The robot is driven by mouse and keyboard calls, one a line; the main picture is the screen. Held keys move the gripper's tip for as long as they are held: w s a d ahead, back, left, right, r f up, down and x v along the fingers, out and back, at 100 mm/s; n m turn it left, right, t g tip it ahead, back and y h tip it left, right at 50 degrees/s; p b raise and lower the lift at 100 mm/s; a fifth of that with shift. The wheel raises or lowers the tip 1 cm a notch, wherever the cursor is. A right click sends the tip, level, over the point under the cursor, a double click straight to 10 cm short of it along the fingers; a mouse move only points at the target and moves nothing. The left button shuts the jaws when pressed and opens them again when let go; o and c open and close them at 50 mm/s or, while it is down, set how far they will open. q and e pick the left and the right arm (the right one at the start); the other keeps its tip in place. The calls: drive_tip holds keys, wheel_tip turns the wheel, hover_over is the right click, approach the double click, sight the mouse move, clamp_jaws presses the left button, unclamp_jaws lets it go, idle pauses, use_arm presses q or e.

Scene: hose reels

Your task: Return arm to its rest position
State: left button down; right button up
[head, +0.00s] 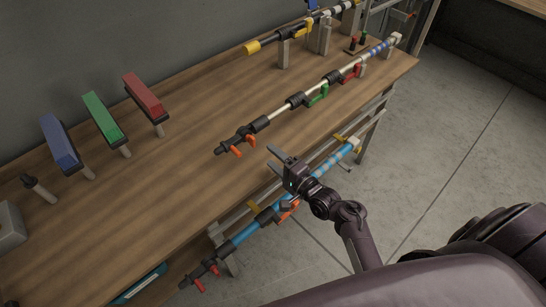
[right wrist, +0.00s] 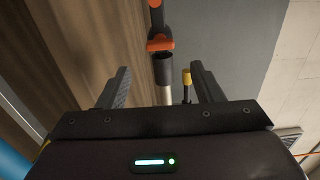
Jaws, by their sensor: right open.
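My right gripper (head: 276,158) is beside the front edge of the wooden bench (head: 160,180), near the blue pole (head: 245,233) at the bench front. Its jaws are apart with nothing between them. In the right wrist view the two fingers of the gripper (right wrist: 162,76) stand wide apart. Beyond them show a dark fitting with an orange lever (right wrist: 160,43) and a yellow-tipped rod (right wrist: 187,78). My right arm (head: 357,232) reaches in from the lower right and hides part of the blue pole. My left gripper is not in view.
A silver pole with green and red levers (head: 275,115) lies along the bench. Blue (head: 60,142), green (head: 103,117) and red (head: 145,97) blocks stand on posts at the back. Grey floor (head: 450,125) is open at the right.

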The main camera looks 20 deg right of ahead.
idle(0.3)
drive_tip(key=s+a+r+n+g+h, duration=0.1)
drive_tip(key=s+r+n+g+h, duration=0.25)
drive_tip(key=s+n+g, duration=0.6)
drive_tip(key=s+r+n+g+h, duration=0.35)
drive_tip(key=s+n, duration=0.35)
drive_tip(key=s, duration=0.5)
wheel_tip(320, 180, down, 34)
drive_tip(key=s+g+y+b, duration=0.1)
drive_tip(key=s+g+b, duration=0.1)
drive_tip(key=b, duration=0.1)
drive_tip(key=s+d+f+g+b, duration=0.1)
drive_tip(key=s+d+f+b, duration=0.1)
drive_tip(key=s+f, duration=1.7)
drive_tip(key=shift+d+f, duration=0.2)
drive_tip(key=shift+d, duration=0.4)
drive_tip(key=shift+s, duration=0.1)
